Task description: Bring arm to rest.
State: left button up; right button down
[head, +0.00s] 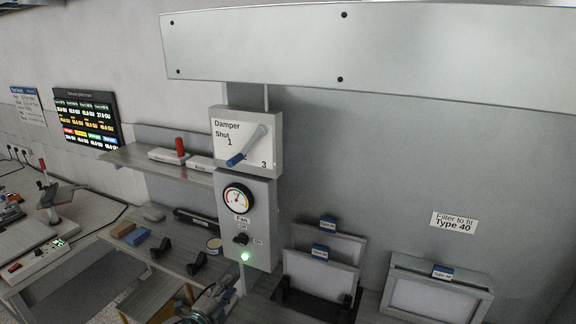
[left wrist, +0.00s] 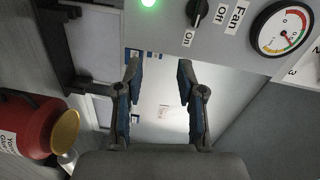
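My left gripper (head: 215,297) is low in the head view, below the grey fan box (head: 262,225), partly cut off by the bottom edge. In the left wrist view its two fingers stand apart with nothing held between them (left wrist: 158,72). The fan box is ahead of the fingers there, with its black knob (left wrist: 197,12) and lit green lamp (left wrist: 148,3) at the top. No contact between the fingers and the box shows. My right gripper is in neither view.
Above the fan box is the damper panel (head: 219,150) with a blue-tipped lever. Framed filters (head: 318,277) stand to the right, another (head: 437,297) further right. A bench (head: 170,262) with small blocks is left.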

pick_arm(q)
jog(key=s+d+f+n+g+y, duration=0.1)
jog(key=s+d+f+n, duration=0.1)
jog(key=s+f+n, duration=0.3)
jog(key=s+d+f+g+y, duration=0.1)
jog(key=s+d+f, duration=0.1)
jog(key=f, duration=0.4)
jog(key=s+a+f+n+g+y, duration=0.1)
jog(key=s+f+n+g, duration=0.4)
jog(key=s, duration=0.6)
jog(key=s+a+f+n+g+y, duration=0.15)
jog(key=s+f+n, duration=0.25)
jog(key=s+f, duration=0.5)
jog(key=s+a+f+n+g+y, duration=0.1)
jog(key=s+f+n+g, duration=0.3)
jog(key=s, duration=0.8)
notch_tip(320, 180, down, 26)
jog(key=s+g+b, duration=0.1)
jog(key=g+b, duration=0.1)
jog(key=s+a+f+b, duration=0.2)
jog(key=s+f, duration=1.6)
jog(key=f, duration=0.2)
jog(key=shift+s+a+g+b, duration=0.2)
jog(key=shift+a+g+b, duration=0.1)
jog(key=shift+g+b, duration=0.1)
jog(key=shift+f, duration=0.1)
